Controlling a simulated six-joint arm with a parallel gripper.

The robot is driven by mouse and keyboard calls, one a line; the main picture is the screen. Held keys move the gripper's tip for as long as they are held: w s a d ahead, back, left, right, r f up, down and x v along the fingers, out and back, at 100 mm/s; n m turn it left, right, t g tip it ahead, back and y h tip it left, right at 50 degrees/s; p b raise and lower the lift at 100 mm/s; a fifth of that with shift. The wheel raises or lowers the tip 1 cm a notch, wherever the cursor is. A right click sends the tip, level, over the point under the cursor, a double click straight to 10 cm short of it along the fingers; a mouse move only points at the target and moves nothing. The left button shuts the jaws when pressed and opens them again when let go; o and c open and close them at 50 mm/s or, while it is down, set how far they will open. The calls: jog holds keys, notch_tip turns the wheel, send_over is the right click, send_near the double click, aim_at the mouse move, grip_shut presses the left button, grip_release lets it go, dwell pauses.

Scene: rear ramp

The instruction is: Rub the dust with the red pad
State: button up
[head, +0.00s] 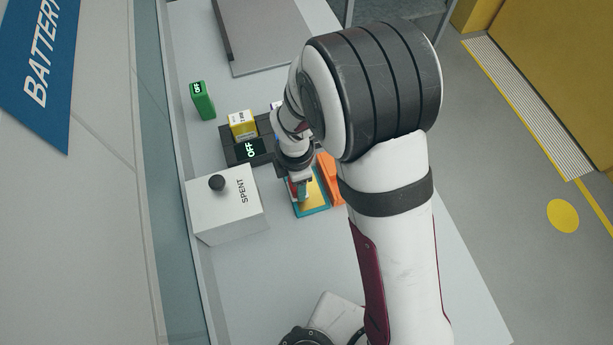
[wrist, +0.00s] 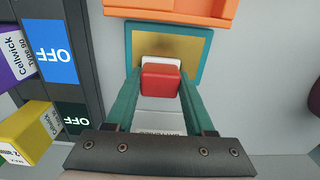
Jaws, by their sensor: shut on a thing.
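The red pad (wrist: 162,82) with a white part behind it is between the two green fingers of my gripper (wrist: 161,92) in the wrist view; the gripper is shut on it. Beyond the pad lies a teal-framed plate (wrist: 133,50) with a brownish-gold dusty patch (wrist: 168,45). The pad overlaps the near part of the patch in this view; I cannot tell whether it touches. In the head view my gripper (head: 302,188) is over the teal-framed plate (head: 323,208), and the pad is largely hidden by the gripper.
A white SPENT box (head: 225,208) with a black knob stands left of the plate. An orange holder (head: 328,172) is close on its other side. A dark rack (head: 262,133) with a yellow battery (head: 242,124), and a green battery (head: 202,100), stand further back. The front bench is clear.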

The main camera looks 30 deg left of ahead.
jog(key=shift+r, duration=4)
jog(key=w+d+r+m, duration=0.5)
jog(key=d+r+m, duration=0.4)
jog(key=d+m, duration=0.4)
jog(key=w+d+r+m, duration=0.5)
jog(key=d+r+m, duration=0.4)
jog(key=d+m, duration=0.4)
jog(key=shift+d+r+m, duration=0.15)
jog(key=shift+r+m, duration=0.2)
jog(key=shift+m, duration=0.15)
